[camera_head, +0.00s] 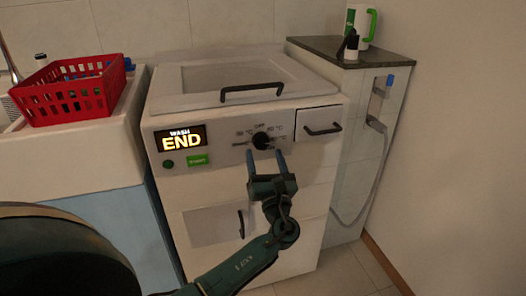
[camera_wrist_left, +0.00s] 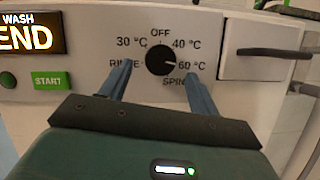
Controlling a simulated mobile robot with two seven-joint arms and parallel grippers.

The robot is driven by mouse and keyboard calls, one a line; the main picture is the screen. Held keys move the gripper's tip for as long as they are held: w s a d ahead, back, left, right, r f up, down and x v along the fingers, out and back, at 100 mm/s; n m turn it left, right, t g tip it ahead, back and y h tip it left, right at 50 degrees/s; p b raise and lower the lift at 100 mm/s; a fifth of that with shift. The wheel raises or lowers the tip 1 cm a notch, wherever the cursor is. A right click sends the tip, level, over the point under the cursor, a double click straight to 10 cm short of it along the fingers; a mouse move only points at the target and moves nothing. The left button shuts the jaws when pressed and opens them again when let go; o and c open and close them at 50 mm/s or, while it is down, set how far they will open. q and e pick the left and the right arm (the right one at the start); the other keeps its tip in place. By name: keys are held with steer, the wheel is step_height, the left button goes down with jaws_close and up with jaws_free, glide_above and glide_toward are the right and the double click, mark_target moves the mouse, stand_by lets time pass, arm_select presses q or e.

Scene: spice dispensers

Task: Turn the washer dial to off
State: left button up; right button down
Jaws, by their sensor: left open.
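The washer (camera_head: 240,175) stands in the middle of the head view, its display (camera_head: 180,138) reading "WASH END". The black round dial (camera_head: 261,140) is on its front panel. In the left wrist view the dial (camera_wrist_left: 160,60) has labels around it: OFF at top, 30 °C, 40 °C, 60 °C, RINSE and SPIN. Its small white mark points right, roughly toward 60 °C. My left gripper (camera_head: 265,162) is open just below and in front of the dial. In the left wrist view its fingers (camera_wrist_left: 157,78) are on either side below the dial, apparently not touching it. My right gripper is not in view.
A green START button (camera_head: 198,160) is left of the dial. A drawer with a black handle (camera_head: 322,130) is to the right, and a lid handle (camera_head: 252,92) is above. A red basket (camera_head: 72,97) sits on the left counter. A dark-topped cabinet (camera_head: 350,52) stands right.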

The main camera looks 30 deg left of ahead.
mark_target(262, 145)
arm_select(q)
steer(key=shift+x, duration=1.6)
steer(key=c, duration=1)
steer(key=shift+f, duration=0.1)
steer(key=shift+d+n+b, duration=0.1)
steer(key=shift+n+b, duration=0.3)
steer(key=shift+b, duration=0.05)
